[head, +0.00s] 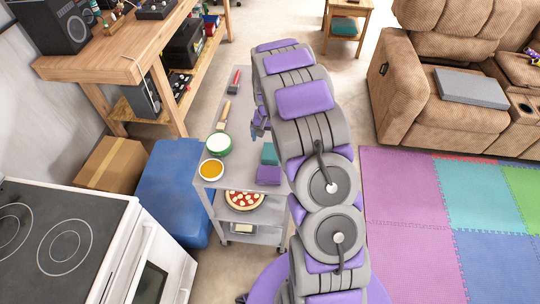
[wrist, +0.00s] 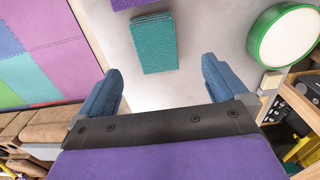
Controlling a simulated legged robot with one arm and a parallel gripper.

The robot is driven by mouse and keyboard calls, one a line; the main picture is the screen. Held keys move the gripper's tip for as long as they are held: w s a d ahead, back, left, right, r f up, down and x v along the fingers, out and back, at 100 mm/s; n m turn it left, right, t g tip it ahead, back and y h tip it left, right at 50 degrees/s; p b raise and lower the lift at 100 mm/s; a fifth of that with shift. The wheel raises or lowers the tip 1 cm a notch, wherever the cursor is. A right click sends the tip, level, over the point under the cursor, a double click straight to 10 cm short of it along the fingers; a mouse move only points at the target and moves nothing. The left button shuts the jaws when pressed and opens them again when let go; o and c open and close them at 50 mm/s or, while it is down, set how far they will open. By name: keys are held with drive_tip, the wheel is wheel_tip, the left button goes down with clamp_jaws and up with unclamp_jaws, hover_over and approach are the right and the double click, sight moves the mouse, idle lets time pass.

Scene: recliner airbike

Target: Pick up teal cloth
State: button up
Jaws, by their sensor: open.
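The teal cloth (head: 268,154) lies folded on the top of the grey metal cart (head: 240,156), beside my arm. In the wrist view the teal cloth (wrist: 153,43) is a small folded rectangle on the cart top, beyond the fingertips and roughly between them. My gripper (wrist: 161,70) is open and empty, with its two blue fingers apart and the cloth not touched. In the head view my gripper (head: 258,130) is mostly hidden behind my arm.
A purple cloth (head: 268,175) lies close to the teal one. A pizza (head: 244,200) is on a lower shelf. A recliner (head: 430,100) stands right.

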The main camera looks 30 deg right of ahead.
sight(270, 151)
wheel_tip(270, 151, down, 3)
drive_tip(key=shift+a+f, duration=0.1)
drive_tip(key=d+f, duration=0.1)
drive_tip(key=d+f+b, duration=0.1)
drive_tip(key=f, duration=0.2)
drive_tip(key=a+f+b, duration=0.1)
drive_tip(key=f, duration=0.1)
drive_tip(key=shift+a, duration=0.3)
drive_tip(key=shift+d, duration=0.5)
drive_tip(key=c, duration=0.3)
drive_tip(key=shift+d, duration=0.15)
drive_tip(key=c, duration=0.3)
drive_tip(key=shift+a, duration=0.45)
drive_tip(key=c, duration=0.5)
drive_tip(key=shift+r, duration=0.15)
